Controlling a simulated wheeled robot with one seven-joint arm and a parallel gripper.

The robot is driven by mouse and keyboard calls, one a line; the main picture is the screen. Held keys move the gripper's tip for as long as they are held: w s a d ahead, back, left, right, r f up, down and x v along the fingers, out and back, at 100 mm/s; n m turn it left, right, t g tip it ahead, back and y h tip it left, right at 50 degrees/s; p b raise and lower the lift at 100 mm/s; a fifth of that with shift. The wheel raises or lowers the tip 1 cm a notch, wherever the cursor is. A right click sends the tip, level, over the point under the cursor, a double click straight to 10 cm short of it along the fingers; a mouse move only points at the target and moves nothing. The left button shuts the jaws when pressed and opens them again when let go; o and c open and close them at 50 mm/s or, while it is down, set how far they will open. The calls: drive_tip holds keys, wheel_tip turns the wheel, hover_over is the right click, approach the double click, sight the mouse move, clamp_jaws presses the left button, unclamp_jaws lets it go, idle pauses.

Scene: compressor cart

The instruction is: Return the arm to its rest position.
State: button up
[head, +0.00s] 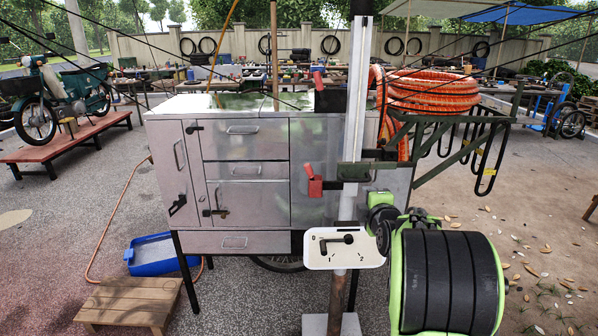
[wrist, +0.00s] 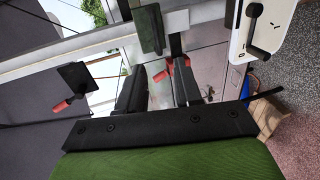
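My arm shows in the head view as a large black and green link at the lower right, with a smaller green and black part beside the white panel. My gripper (wrist: 158,93) shows in the wrist view as two dark fingers with a gap between them. Nothing is held in the gap. A red handle (wrist: 164,74) on the cart shows beyond the fingers, apart from them as far as I can tell. In the head view the fingertips cannot be made out.
The metal cart (head: 245,190) with drawers stands in front of me. A white panel (head: 343,258) with a black lever is close to my arm. An orange hose coil (head: 432,92) lies on the right rack.

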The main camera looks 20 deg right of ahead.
drive_tip(key=s+a+r+m+g+y, duration=0.1)
drive_tip(key=s+a+m+g+y, duration=0.45)
drive_tip(key=s+a, duration=0.95)
drive_tip(key=s+a+f+m+g+h, duration=0.1)
drive_tip(key=s+a+f+m+g, duration=0.3)
drive_tip(key=s, duration=0.6)
drive_tip(key=s+a+f+m, duration=0.25)
drive_tip(key=s+m, duration=0.25)
drive_tip(key=s, duration=0.6)
wheel_tip(320, 180, up, 14)
drive_tip(key=p, duration=1.3)
drive_tip(key=shift+w+f, duration=0.15)
drive_tip(key=shift+w, duration=0.25)
